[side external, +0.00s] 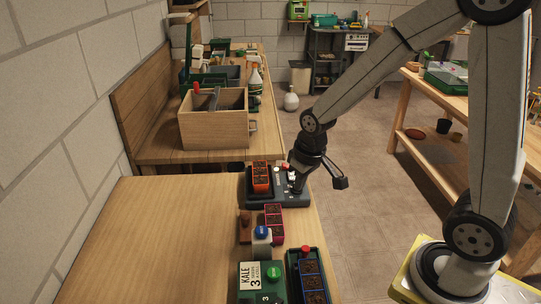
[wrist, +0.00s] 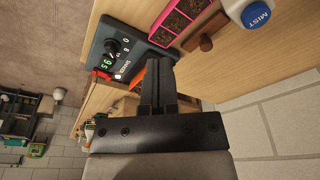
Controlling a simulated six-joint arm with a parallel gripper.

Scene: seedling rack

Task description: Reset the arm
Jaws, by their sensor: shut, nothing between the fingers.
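My gripper (wrist: 158,62) is shut, with its black fingers together and nothing between them. In the side view my gripper (side external: 297,184) is over the right part of a dark grey device (side external: 292,200). An orange seedling tray (side external: 261,176) with dark soil sits on the left part of this device. In the wrist view the device (wrist: 113,72) shows a black knob and a lit green display; the fingers hide part of it. Only a sliver of orange shows beside the fingers there. I cannot tell whether the fingertips touch the device.
A pink tray (side external: 273,223), a wooden knob (side external: 244,226) and a blue-topped MIST button (side external: 262,236) stand nearer. A green KALE panel (side external: 262,284) and a blue tray (side external: 312,277) are at the front. A wooden box (side external: 214,120) stands behind. The table's left side is clear.

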